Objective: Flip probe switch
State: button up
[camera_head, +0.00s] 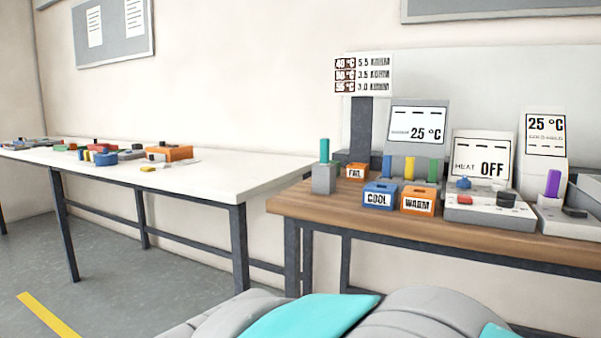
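No part in view is clearly labelled as the probe switch. A light grey box (480,216) in front of the "HEAT OFF" sign (482,165) carries a blue knob (464,183), a small red part (464,199) and a black part (506,199). At the far right a device (568,222) has a purple upright piece (552,183) and a dark, switch-like part (575,212). A sign reading 25 °C (418,128) stands behind blue, yellow and green upright pieces. My gripper is not in view; grey and teal rounded parts of my arm show at the bottom.
The wooden bench (330,212) also holds a blue COOL bin (379,198), an orange WARM bin (418,202), a FAIL bin (355,172) and a grey block with a teal piece (324,175). A white table (230,178) with several coloured items stands left. Floor is open at lower left.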

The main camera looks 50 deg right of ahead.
aim_at(461, 198)
jog(key=z, duration=2.15)
